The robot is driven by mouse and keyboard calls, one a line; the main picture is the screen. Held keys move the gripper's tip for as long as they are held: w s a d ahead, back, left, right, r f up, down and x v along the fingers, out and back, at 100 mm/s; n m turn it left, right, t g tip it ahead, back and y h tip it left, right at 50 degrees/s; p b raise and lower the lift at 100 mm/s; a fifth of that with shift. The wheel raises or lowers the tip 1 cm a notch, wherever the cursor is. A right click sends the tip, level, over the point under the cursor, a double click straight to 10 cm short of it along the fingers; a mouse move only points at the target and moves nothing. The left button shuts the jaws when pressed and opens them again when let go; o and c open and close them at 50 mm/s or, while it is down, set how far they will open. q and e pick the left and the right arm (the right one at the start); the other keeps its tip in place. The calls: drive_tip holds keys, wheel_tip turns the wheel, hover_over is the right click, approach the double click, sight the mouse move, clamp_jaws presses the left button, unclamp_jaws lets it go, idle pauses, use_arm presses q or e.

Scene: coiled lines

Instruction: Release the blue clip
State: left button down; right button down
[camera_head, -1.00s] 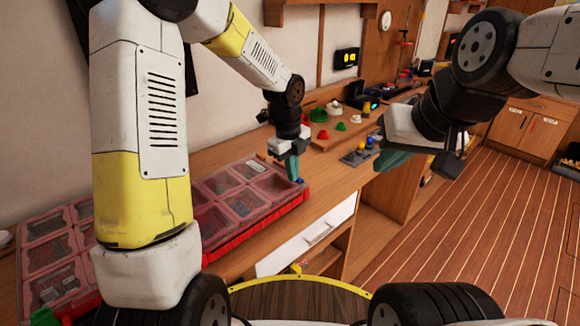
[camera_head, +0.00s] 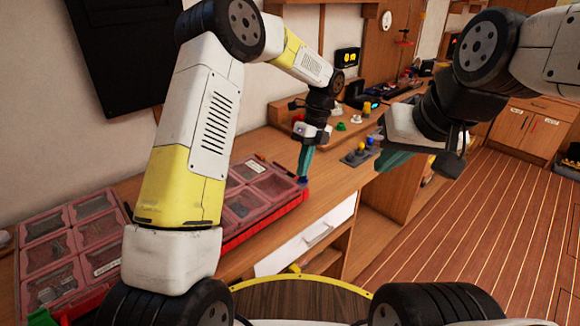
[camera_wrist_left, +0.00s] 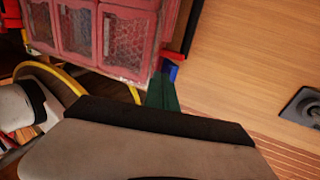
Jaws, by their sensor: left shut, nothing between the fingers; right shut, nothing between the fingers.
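The blue clip (camera_head: 302,180) is a small blue piece at the far right corner of the red compartment box (camera_head: 282,215). It also shows in the left wrist view (camera_wrist_left: 173,72), beside the box's corner. My left gripper (camera_head: 304,172) points down with its green fingers shut. Its fingertips (camera_wrist_left: 163,78) are right at the clip, with nothing between them; whether they touch it I cannot tell. My right gripper (camera_head: 393,160) is shut and empty, off to the right over the bench's front edge, partly hidden by its own wrist.
A second compartment box (camera_head: 70,250) lies at the left, partly behind my left arm. A grey panel with knobs (camera_head: 361,154) and several coloured parts (camera_head: 341,127) stand further back. The bench (camera_head: 325,190) right of the clip is clear. An open drawer (camera_head: 305,240) is below.

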use_arm(q)
drive_tip(key=shift+w+d+f, duration=0.2)
drive_tip(key=shift+w+d, duration=0.1)
drive_tip(key=shift+s+a+f, duration=0.35)
drive_tip(key=shift+s+a, duration=0.2)
drive_tip(key=v, duration=0.7)
drive_tip(key=shift+r, duration=0.4)
